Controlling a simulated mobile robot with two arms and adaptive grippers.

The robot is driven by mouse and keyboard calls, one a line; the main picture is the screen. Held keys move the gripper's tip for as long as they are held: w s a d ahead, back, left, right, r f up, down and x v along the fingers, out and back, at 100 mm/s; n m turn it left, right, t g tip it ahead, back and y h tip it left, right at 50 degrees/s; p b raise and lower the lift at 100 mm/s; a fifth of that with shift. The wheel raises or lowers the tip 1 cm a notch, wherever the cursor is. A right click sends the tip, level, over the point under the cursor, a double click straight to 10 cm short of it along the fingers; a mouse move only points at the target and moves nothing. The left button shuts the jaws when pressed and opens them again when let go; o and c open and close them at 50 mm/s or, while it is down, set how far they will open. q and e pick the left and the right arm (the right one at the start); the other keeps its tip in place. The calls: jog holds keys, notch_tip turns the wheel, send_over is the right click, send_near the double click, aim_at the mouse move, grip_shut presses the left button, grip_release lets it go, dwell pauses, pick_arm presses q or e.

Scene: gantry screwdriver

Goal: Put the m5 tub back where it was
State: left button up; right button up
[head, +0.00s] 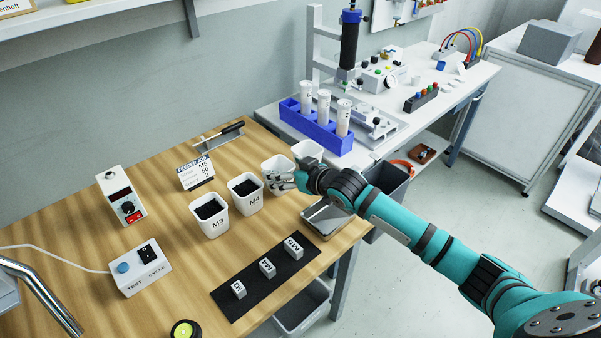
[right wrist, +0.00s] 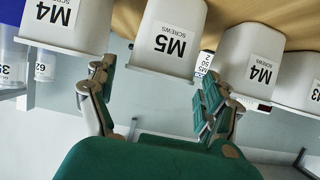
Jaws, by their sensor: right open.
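The M5 tub is a white screw tub whose label reads upright-down in the right wrist view (right wrist: 172,40). In the head view the M5 tub (head: 277,163) stands on the wooden bench beside the M4 tub, partly hidden by my right gripper (head: 283,181). My right gripper is open at the tub's near side; in the wrist view its fingers (right wrist: 155,97) are spread, one toward each side of the tub. I cannot tell whether they touch it. My left gripper is not in view.
The M4 tub (head: 245,193) and M3 tub (head: 209,215) stand to the left. Another tub (head: 307,151), labelled M4 in the wrist view (right wrist: 66,22), stands behind right. A metal tray (head: 327,218) and black mat (head: 262,285) with small blocks lie nearer.

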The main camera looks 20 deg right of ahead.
jog(key=v, duration=0.8)
jog(key=shift+s+r, duration=0.15)
jog(key=shift+s, duration=0.15)
jog(key=shift+d, duration=0.15)
